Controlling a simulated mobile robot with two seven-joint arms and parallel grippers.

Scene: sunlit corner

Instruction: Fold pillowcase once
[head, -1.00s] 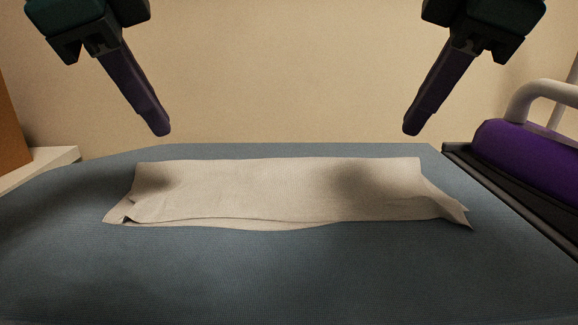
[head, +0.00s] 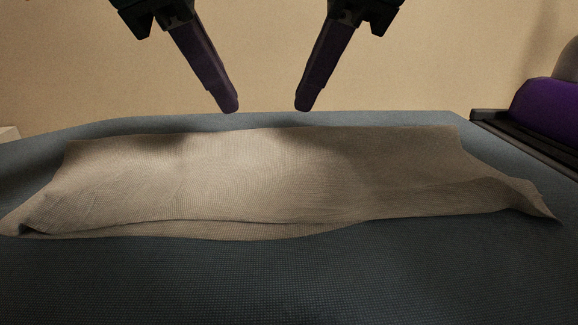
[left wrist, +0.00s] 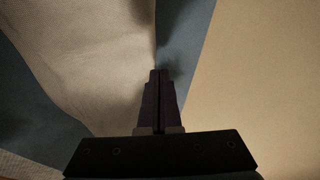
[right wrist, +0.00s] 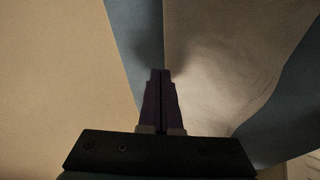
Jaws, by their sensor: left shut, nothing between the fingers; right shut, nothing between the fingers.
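The beige pillowcase (head: 270,180) lies folded over as a wide band on the blue-grey surface in the head view. A lower layer shows along its near edge, and its near corners flare out to the left and right. My left gripper (head: 228,108) and right gripper (head: 304,106) are both shut and empty, above the far edge of the cloth near its middle. In the left wrist view the left gripper (left wrist: 160,75) is over the pillowcase's edge (left wrist: 90,60). In the right wrist view the right gripper (right wrist: 160,75) is likewise beside the cloth's edge (right wrist: 215,70).
The blue-grey padded surface (head: 300,285) is clear in front of the cloth. A purple roll (head: 545,108) and a dark rail (head: 525,145) stand at the right. A plain beige wall (head: 400,80) is behind.

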